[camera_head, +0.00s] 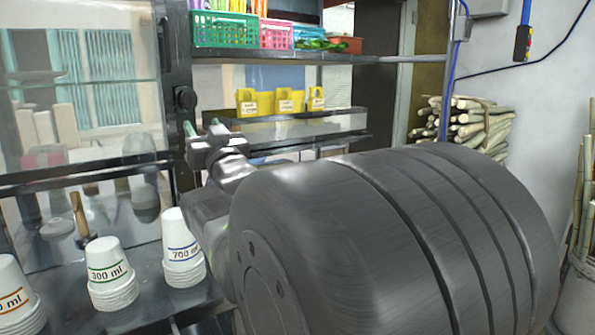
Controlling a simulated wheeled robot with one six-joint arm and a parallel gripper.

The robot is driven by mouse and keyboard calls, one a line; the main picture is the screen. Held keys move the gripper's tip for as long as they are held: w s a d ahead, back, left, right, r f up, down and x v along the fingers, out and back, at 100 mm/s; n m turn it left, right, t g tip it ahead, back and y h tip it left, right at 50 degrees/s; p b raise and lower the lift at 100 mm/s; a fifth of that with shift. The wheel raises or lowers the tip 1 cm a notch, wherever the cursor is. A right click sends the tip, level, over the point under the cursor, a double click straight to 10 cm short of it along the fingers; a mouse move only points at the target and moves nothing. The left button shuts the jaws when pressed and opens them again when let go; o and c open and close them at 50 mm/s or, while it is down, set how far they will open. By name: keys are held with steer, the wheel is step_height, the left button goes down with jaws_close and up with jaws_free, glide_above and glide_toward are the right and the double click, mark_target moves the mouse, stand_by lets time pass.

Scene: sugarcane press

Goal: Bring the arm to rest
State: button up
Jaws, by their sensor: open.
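My gripper (202,126) is at the left of centre in the head view, in front of the metal frame of the stall. Its two fingers, with greenish tips, stand apart and nothing shows between them. The big dark grey arm link fills the middle and right foreground and hides much of what lies behind it. My gripper appears above the counter and the cups, apart from them.
Stacked white cups stand on the counter: 300 ml cups (109,273), 700 ml cups (182,248) and a cut-off stack (15,295). A shelf (380,60) holds green (225,30) and pink (276,36) baskets. Yellow holders (285,101) and sugarcane (470,125) are behind.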

mark_target(188, 103)
steer(key=p+x, duration=0.2)
steer(key=x, duration=0.9)
steer(key=shift+w+a+r, duration=0.15)
steer(key=shift+w+r, duration=0.1)
steer(key=shift+r, duration=0.05)
